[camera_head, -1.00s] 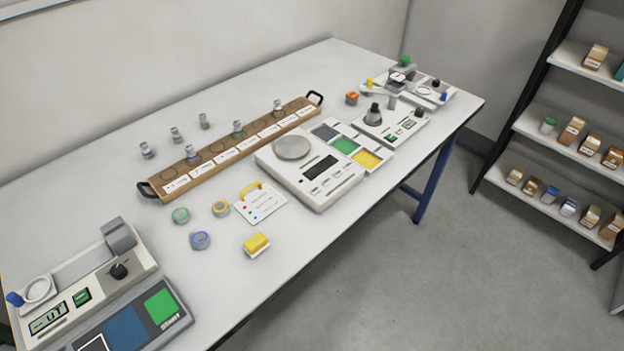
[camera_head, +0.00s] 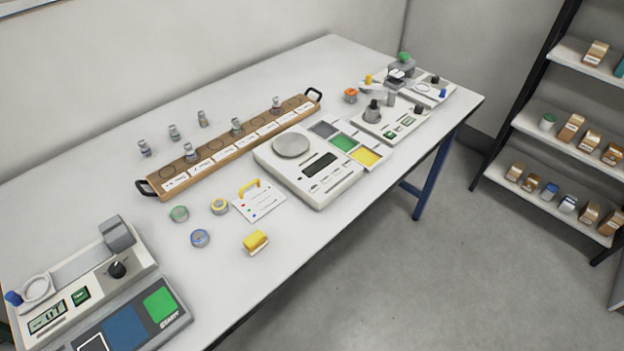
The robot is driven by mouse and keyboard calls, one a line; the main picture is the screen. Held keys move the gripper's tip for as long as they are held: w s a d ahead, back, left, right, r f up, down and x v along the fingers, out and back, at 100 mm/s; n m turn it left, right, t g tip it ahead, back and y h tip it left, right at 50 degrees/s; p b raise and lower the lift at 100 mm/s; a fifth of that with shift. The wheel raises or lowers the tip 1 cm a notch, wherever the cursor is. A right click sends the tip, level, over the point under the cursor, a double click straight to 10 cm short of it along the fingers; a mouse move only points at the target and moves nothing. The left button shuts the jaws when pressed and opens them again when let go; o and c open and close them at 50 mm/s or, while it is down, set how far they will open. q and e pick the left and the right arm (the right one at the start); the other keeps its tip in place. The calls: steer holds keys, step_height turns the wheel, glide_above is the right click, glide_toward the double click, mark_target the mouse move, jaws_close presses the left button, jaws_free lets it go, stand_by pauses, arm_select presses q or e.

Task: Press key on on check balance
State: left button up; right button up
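A white balance (camera_head: 345,188) stands in the middle of the table, with a round grey pan (camera_head: 291,145), a dark blank display (camera_head: 320,165) and a row of small keys (camera_head: 332,182) along its front. The key labels are too small to read. I take this to be the check balance; no readable label confirms it. Neither of my grippers shows in the head view.
The white table (camera_head: 310,235) has a wooden rack (camera_head: 220,160) with vials behind the balance. Tape rolls (camera_head: 200,238), a yellow block (camera_head: 255,241) and a card (camera_head: 262,203) lie left of it. Devices stand at both ends (camera_head: 75,295). Shelves (camera_head: 560,135) stand right.

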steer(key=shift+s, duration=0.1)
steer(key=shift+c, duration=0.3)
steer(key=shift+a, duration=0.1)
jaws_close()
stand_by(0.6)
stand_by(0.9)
